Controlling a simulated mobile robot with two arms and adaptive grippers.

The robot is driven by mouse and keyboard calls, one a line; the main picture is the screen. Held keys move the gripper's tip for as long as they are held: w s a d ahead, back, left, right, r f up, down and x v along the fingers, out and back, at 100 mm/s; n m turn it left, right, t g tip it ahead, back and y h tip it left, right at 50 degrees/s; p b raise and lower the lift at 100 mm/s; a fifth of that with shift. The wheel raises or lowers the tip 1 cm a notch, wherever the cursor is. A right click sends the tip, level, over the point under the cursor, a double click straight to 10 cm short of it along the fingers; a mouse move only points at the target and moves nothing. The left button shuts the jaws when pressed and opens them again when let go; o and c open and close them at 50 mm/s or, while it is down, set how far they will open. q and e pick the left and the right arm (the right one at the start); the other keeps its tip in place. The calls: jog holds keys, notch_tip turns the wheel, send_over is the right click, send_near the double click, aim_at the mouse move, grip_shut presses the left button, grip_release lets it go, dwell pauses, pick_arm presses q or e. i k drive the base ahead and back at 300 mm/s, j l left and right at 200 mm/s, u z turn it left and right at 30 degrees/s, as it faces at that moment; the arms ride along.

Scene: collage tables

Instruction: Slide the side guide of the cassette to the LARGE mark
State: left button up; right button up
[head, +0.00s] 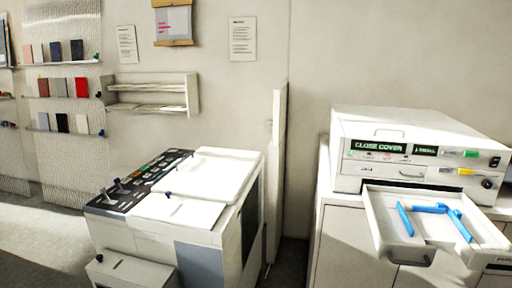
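The cassette (386,241) is a white tray pulled out of the front of the white machine at the right. Blue guides stand in it: a slanted blue bar (405,219) on the left, and a blue piece (460,226) on the right with an arm reaching toward the middle. I cannot tell from here which of these is the side guide. Any size marks, including LARGE, are too small to read. Neither of my grippers is in view.
The machine (360,124) shows "CLOSE COVER" on its display and stands on a white cabinet (336,248). A large copier (205,178) stands at centre left. A narrow upright panel (279,150) and a dark floor gap lie between them. Shelves hang on the wall.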

aim_at(456, 215)
jog(key=z, duration=1.35)
jog(key=i+j+u, duration=0.25)
jog(key=i, duration=0.1)
